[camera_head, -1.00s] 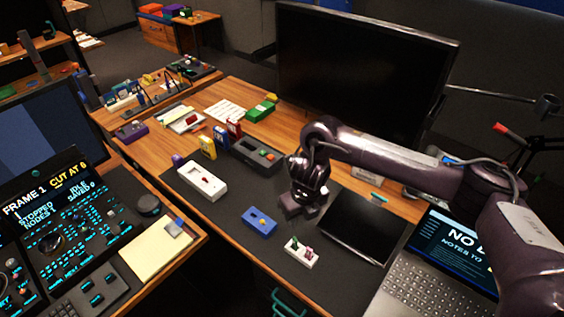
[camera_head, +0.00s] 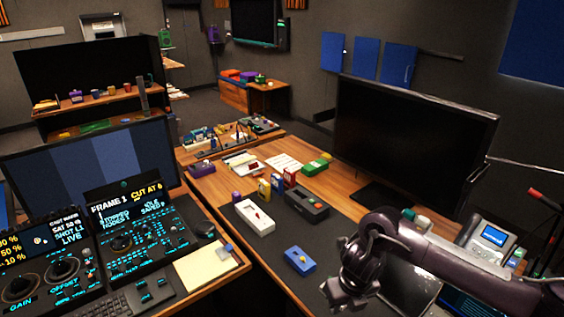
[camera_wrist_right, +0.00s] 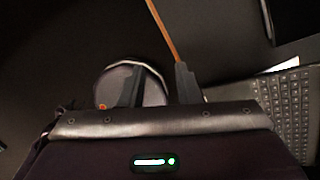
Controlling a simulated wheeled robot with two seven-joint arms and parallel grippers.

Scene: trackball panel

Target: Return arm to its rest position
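My right arm (camera_head: 440,255) comes in from the lower right in the head view, dark and glossy. Its gripper (camera_head: 342,296) hangs low at the bottom edge, over the front of the dark desk mat, and its fingertips are hard to make out there. In the right wrist view the two fingers of the right gripper (camera_wrist_right: 158,84) stand apart with nothing between them. My left arm and gripper are not in view.
The trackball panel (camera_head: 130,242) lies at left below a monitor. A blue box (camera_head: 299,261), a white box (camera_head: 254,217) and a dark box (camera_head: 306,204) stand on the mat. A large monitor (camera_head: 415,145) rises behind. A laptop keyboard (camera_wrist_right: 292,100) shows in the wrist view.

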